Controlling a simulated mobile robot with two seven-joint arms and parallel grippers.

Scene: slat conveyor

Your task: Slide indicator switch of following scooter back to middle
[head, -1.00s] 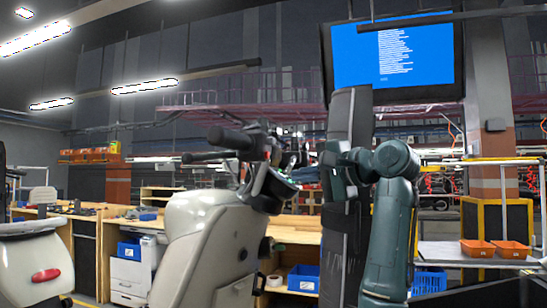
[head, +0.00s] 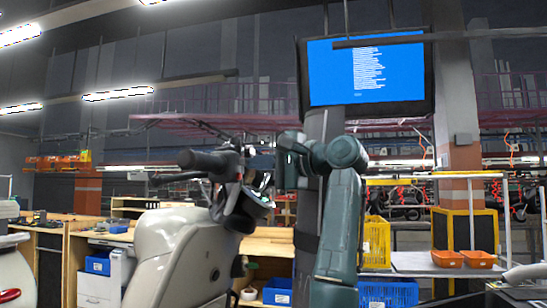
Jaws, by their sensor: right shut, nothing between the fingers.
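A cream scooter (head: 180,250) stands left of centre, with its dark handlebar grip (head: 205,160) and dash (head: 245,200) at the top. The indicator switch is too small to make out. My right gripper (head: 283,162) is at the end of the dark green arm, just right of the handlebar and dash. It is shut and empty, and I cannot tell whether it touches the handlebar. My left gripper is not in view.
Part of another light scooter (head: 12,270) shows at the left edge. Workbenches with blue bins (head: 97,263) stand behind. A yellow crate (head: 376,242) and orange trays (head: 447,258) are at the right. A blue screen (head: 366,70) hangs above.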

